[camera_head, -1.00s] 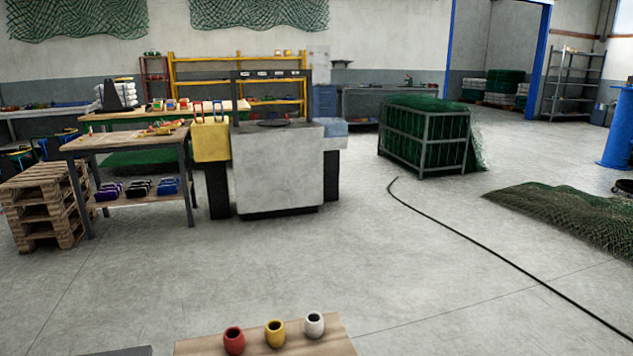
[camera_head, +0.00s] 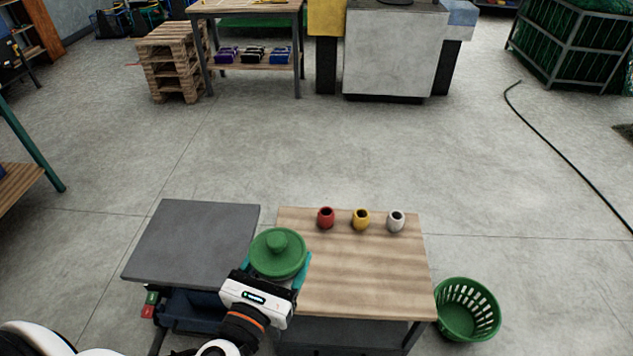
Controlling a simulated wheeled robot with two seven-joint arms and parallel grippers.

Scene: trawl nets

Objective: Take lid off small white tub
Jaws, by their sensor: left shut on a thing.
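A round green lid (camera_head: 279,254) with a knob on top is at the left edge of the wooden table, near the grey-topped surface. My left gripper (camera_head: 276,270) reaches in from below, with its teal fingers on either side of the lid, shut on it. Whether a tub sits under the lid is hidden. A small white pot (camera_head: 396,221) with a dark open mouth stands upright at the back of the table, apart from the gripper. My right gripper is not in view.
A yellow pot (camera_head: 361,219) and a red pot (camera_head: 326,218) stand left of the white one on the wooden table (camera_head: 365,280). A grey-topped surface (camera_head: 195,240) is on the left. A green basket (camera_head: 467,310) stands on the floor at right. The table's middle is clear.

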